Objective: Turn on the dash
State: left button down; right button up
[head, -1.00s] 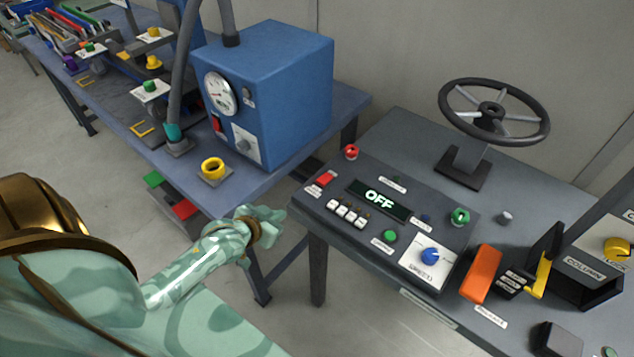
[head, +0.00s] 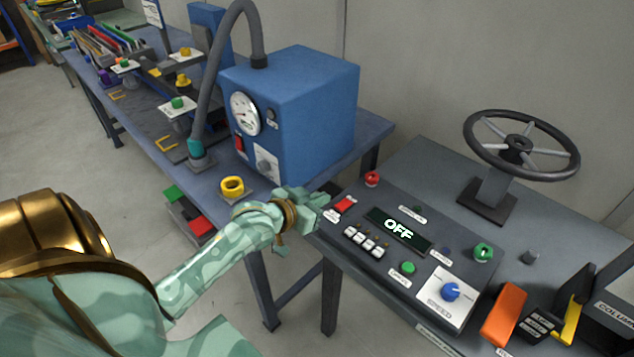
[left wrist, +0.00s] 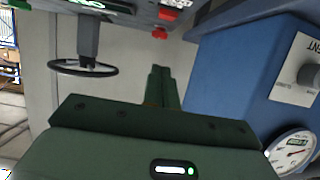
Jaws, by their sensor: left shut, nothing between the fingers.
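The dash (head: 375,279) is a dark sloped panel on the grey table at the right of the head view. Its display (head: 398,229) reads OFF. A red rocker switch (head: 345,205) sits at its upper left corner, with a red knob (head: 372,179) beyond it. In the left wrist view the red switch (left wrist: 168,14) shows at the top. My left gripper (head: 322,203) is shut and empty, just left of the red switch; I cannot tell whether it touches the dash. Its closed fingers (left wrist: 161,74) point up in the wrist view. My right gripper is out of view.
The dash also carries white toggles (head: 366,241), a green button (head: 407,268), a blue knob (head: 450,291) and a green knob (head: 483,252). A steering wheel (head: 521,144) stands behind it. A blue box with a gauge (head: 300,118) stands on the blue bench close behind my left arm.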

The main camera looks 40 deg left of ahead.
pick_arm(q)
jog(key=b, duration=0.2)
send_over(333, 215)
jog(key=f, duration=0.2)
jog(key=shift+w+f, duration=0.25)
jog(key=shift+f, duration=0.05)
notch_tip(333, 215, down, 3)
jog(key=shift+f+b, duration=0.15)
jog(key=shift+b, duration=0.7)
jog(key=shift+f, duration=0.25)
jog(key=shift+s+f, duration=0.1)
jog(key=shift+f, duration=0.25)
jog(key=shift+r+p, duration=0.8)
jog(key=shift+p, duration=0.35)
